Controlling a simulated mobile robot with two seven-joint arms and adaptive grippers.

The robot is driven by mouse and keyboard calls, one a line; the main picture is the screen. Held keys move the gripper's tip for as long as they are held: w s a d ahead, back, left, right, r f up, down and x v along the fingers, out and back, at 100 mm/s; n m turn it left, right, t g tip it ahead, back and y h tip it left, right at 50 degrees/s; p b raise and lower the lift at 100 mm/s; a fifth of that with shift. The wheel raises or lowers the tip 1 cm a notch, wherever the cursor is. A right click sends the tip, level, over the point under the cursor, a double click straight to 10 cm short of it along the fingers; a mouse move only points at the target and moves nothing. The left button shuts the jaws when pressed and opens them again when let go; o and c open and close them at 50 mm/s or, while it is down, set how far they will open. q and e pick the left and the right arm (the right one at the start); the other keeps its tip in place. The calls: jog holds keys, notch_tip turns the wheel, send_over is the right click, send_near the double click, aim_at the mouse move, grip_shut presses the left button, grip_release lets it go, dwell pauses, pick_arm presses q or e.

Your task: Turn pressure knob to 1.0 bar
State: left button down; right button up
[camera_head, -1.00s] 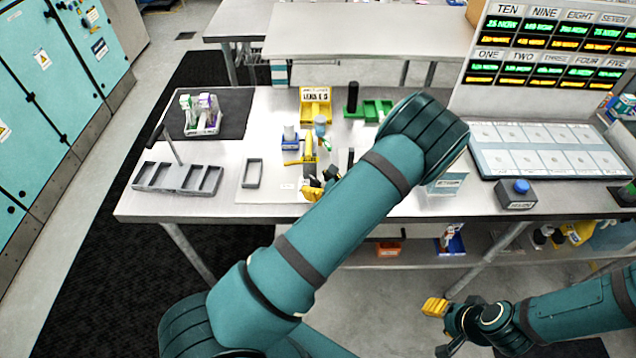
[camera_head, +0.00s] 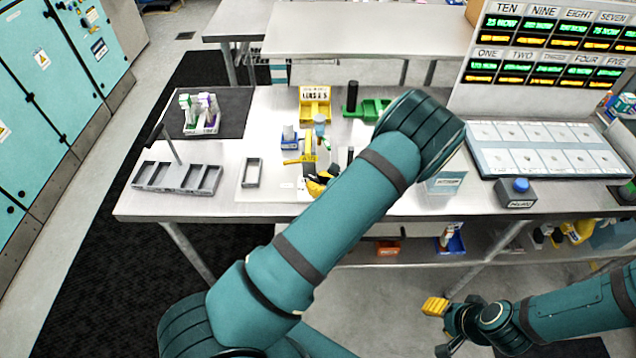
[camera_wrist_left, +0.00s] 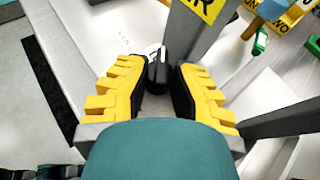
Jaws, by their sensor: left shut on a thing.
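The pressure knob (camera_wrist_left: 158,73) is a small black knob with a white mark, seen in the left wrist view between the yellow fingers of my left gripper (camera_wrist_left: 158,88). The gripper is shut on it. In the head view my left gripper (camera_head: 318,185) is at the front middle of the table, partly behind my own arm, and the knob cannot be made out there. A grey post with a yellow label (camera_wrist_left: 208,10) rises just beyond the knob. No pressure reading is legible. My right gripper (camera_head: 436,307) hangs low at the right, away from the table; its finger gap is unclear.
Behind the left gripper stand a yellow bin (camera_head: 315,105), a small blue holder (camera_head: 289,140) and green blocks (camera_head: 375,108). A grey tray (camera_head: 178,178) and a small grey frame (camera_head: 252,172) are to the left. A box with a blue button (camera_head: 520,187) is at the right.

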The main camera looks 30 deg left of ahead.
pick_arm(q)
jog(key=shift+w+a+n+g, duration=0.1)
jog(key=shift+a+n+g, duration=0.05)
jog(key=shift+n+g, duration=0.7)
jog(key=c, duration=0.7)
grip_release()
jog(key=shift+a, duration=0.1)
jog(key=shift+d, duration=0.2)
jog(key=v, duration=1.1)
jog(key=shift+d+r, duration=0.1)
jog(key=shift+d, duration=0.35)
